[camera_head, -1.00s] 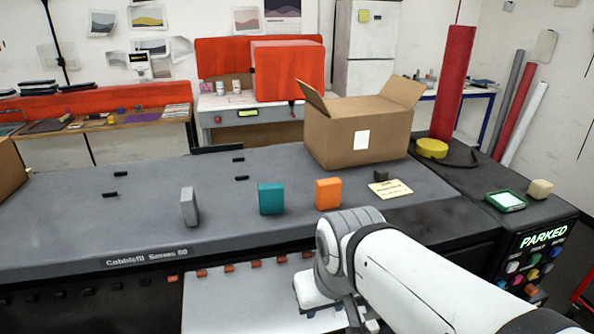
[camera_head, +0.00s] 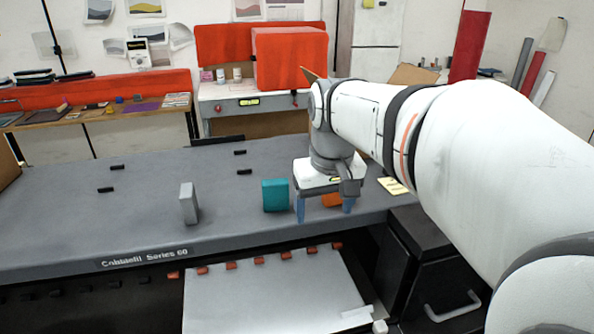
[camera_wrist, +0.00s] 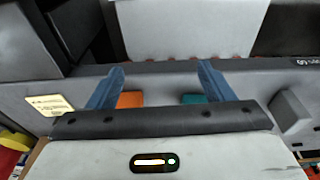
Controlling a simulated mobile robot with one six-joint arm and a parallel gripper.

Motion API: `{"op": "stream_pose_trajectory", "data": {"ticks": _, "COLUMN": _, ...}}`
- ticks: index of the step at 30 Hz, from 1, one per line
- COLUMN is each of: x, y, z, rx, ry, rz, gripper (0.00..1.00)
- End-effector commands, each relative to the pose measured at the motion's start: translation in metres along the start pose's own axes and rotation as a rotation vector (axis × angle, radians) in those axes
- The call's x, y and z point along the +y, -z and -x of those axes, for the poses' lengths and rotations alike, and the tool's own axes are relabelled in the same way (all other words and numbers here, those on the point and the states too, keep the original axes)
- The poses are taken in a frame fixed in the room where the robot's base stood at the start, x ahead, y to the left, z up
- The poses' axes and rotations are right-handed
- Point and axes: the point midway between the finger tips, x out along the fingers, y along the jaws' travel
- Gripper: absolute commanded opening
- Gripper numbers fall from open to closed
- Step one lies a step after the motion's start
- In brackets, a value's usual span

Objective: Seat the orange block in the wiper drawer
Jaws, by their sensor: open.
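The orange block (camera_head: 332,200) stands on the grey printer top, partly hidden by my gripper. My gripper (camera_head: 325,207) is open over it, with one blue finger on either side in the head view. In the wrist view the orange block (camera_wrist: 131,99) shows between the fingers (camera_wrist: 160,78), close to the left one. I cannot tell whether a finger touches it. A black unit with a grey handle (camera_head: 452,305) sits at the lower right, below the printer edge. It may be the wiper drawer; its inside is not clearly seen.
A teal block (camera_head: 275,195) stands just left of my gripper, very near its left finger. A grey block (camera_head: 188,203) stands farther left. A yellow note (camera_head: 393,186) lies to the right. A pale sheet (camera_head: 275,295) hangs below the front edge.

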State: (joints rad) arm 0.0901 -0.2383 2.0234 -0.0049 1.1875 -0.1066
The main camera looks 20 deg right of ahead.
Motion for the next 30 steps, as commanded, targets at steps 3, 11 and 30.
{"op": "stream_pose_trajectory", "data": {"ticks": 3, "x": 0.026, "y": 0.053, "z": 0.013, "rx": -0.063, "ry": 0.003, "rz": 0.002, "gripper": 0.8}}
{"op": "stream_pose_trajectory", "data": {"ticks": 11, "x": 0.068, "y": 0.118, "z": 0.024, "rx": -0.15, "ry": 0.02, "rz": 0.018, "gripper": 0.8}}
{"op": "stream_pose_trajectory", "data": {"ticks": 30, "x": 0.074, "y": 0.118, "z": -0.034, "rx": -0.171, "ry": 0.026, "rz": 0.025, "gripper": 0.8}}
